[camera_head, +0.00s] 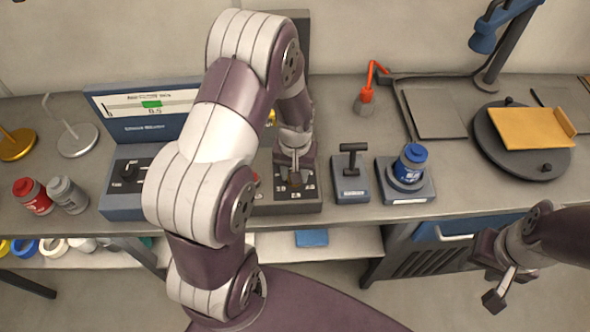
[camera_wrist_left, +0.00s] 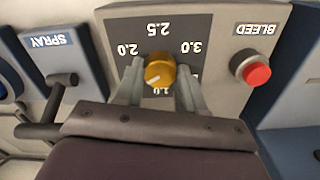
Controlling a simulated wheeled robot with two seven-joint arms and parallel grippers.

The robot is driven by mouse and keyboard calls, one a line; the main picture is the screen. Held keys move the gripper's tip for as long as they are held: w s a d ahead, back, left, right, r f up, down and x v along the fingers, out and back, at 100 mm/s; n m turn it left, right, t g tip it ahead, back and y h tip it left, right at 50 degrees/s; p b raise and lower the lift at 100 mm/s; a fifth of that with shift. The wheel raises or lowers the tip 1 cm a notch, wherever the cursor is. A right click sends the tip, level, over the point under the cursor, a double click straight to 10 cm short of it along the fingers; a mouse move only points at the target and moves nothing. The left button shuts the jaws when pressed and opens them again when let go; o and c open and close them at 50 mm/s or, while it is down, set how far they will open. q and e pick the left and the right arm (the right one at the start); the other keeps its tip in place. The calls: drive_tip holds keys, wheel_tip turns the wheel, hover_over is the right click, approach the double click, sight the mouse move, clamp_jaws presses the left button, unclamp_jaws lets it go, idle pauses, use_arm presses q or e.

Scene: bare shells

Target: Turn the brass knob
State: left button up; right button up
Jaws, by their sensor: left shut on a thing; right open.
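The brass knob (camera_wrist_left: 160,70) sits on a dark dial plate (camera_wrist_left: 150,28) with markings including 2.0, 2.5 and 3.0, upside down in the left wrist view. A pale line on the knob slants toward the lower left there. My left gripper (camera_wrist_left: 158,88) has one finger on each side of the knob and is shut on it. In the head view my left gripper (camera_head: 294,176) reaches down to the panel, and the gripper covers the knob. My right gripper (camera_head: 494,276) is open and empty, in front of the bench at the right.
A red BLEED button (camera_wrist_left: 256,72) is beside the dial. A SPRAY lever (camera_head: 351,160) stands just right of the panel, then a blue can (camera_head: 410,165) on a stand. A display unit (camera_head: 145,108) is at left. My left arm hides part of the bench.

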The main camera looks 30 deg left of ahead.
use_arm(q)
drive_tip(key=shift+w+r, duration=0.1)
idle(0.5)
drive_tip(key=o, duration=1)
drive_tip(key=shift+o, duration=0.2)
wheel_tip(320, 180, up, 13)
drive_tip(key=b, duration=0.1)
drive_tip(key=shift+f, duration=0.2)
